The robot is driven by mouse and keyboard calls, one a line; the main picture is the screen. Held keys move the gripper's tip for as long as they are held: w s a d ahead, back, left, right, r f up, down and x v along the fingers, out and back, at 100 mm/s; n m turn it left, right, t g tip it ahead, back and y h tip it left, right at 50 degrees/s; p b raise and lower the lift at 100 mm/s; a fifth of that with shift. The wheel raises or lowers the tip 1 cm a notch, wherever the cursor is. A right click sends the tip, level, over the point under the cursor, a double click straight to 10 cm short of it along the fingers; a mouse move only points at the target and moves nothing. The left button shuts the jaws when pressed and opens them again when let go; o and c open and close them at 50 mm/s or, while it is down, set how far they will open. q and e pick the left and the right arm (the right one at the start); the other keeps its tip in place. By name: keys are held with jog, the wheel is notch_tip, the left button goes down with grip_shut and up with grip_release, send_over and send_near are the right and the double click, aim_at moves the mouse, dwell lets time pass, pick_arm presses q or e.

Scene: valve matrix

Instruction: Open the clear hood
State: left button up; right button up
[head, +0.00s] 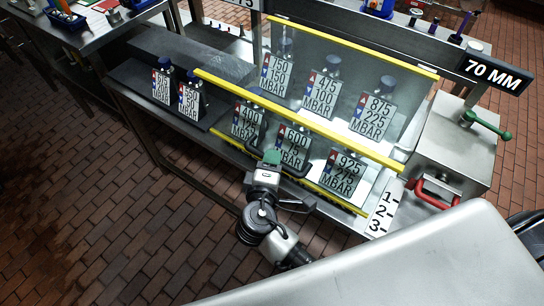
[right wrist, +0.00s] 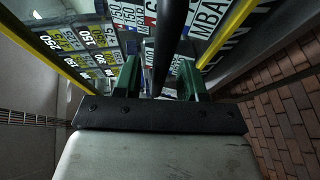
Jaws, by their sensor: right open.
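The clear hood (head: 322,78) has yellow edge strips and covers several bottles with number plates. Its sloping top pane and its front pane meet at a yellow strip, and the front pane reaches down to the shelf edge. A dark bar handle (head: 297,171) is on the front pane, partly hidden by my right gripper (head: 271,158). In the right wrist view, the green fingers of my right gripper (right wrist: 158,80) are apart, with the dark handle bar (right wrist: 172,45) running between them. I cannot tell whether either finger touches it. My left gripper is not in view.
Two plated bottles (head: 189,100) stand outside the hood at the left. A grey box (head: 437,150) with a green lever (head: 486,124) and a red handle (head: 435,194) stands at the right. A 70 MM sign (head: 494,75) is behind. Brick floor (head: 110,190) lies open in front.

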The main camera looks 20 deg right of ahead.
jog(key=shift+w+d+f, duration=0.1)
jog(key=shift+w+d, duration=0.25)
jog(key=shift+w, duration=0.25)
grip_shut()
